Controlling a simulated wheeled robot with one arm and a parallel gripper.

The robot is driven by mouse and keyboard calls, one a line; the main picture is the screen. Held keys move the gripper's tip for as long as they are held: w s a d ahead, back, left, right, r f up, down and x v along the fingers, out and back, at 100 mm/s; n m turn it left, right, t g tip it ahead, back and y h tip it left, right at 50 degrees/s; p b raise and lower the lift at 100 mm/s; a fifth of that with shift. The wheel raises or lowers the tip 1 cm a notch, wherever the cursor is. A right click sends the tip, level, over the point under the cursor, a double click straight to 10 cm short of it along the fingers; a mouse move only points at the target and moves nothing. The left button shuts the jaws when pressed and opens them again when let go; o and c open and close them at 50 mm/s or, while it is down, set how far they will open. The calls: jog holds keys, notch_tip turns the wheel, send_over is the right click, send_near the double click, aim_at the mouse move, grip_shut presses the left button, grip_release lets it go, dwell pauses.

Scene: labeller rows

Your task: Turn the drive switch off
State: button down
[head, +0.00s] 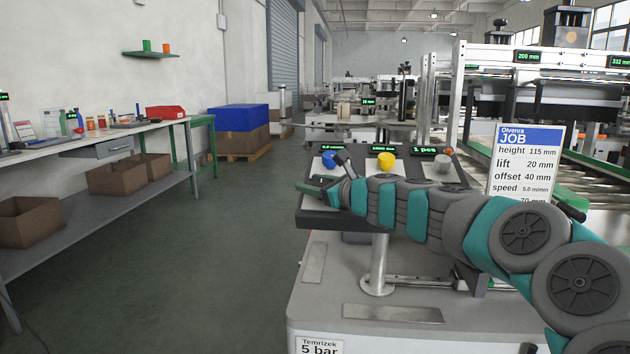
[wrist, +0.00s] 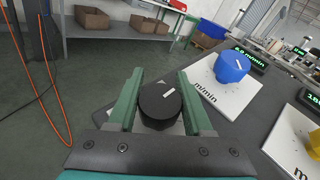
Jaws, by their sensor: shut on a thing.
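In the wrist view, a round black knob (wrist: 158,108) with a short white mark near its upper edge sits between the two green fingers of my gripper (wrist: 160,100). I take it to be the drive switch. My gripper is shut on it. The white mark lies slightly tilted; any lettering around the knob is hidden by the fingers. In the head view my gripper (head: 323,180) is at the left end of the dark control panel (head: 458,171), and the black knob cannot be made out there.
A blue knob (wrist: 231,66) on a white plate is right of my gripper. A yellow knob (head: 386,161), a grey knob (head: 442,166) and a red button (head: 449,147) are farther right. A job sign (head: 524,160) stands beside my arm. Open floor (head: 215,260) lies left.

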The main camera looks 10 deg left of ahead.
aim_at(325, 184)
jog(key=n+g, duration=0.1)
jog(key=n+g+y, duration=0.1)
jog(key=n+g, duration=0.1)
jog(key=n+g+y, duration=0.1)
jog(key=g, duration=0.1)
jog(key=shift+s+a+f+n, duration=0.25)
jog(key=shift+s+f+n, duration=0.1)
jog(key=shift+n, duration=0.05)
jog(key=shift+s+a+n+g+y, duration=0.15)
jog(key=shift+s+n+g, duration=0.1)
jog(key=shift+n+g, duration=0.75)
jog(key=shift+s+n+g+y, duration=0.15)
jog(key=shift+s+n+g, duration=0.1)
jog(key=shift+n+g, duration=0.7)
jog(key=shift+s+g, duration=0.1)
jog(key=shift+g, duration=0.45)
jog(key=shift+c, duration=1.5)
grip_release()
jog(key=v, duration=0.7)
jog(key=shift+d+r, duration=0.2)
jog(key=shift+d, duration=0.15)
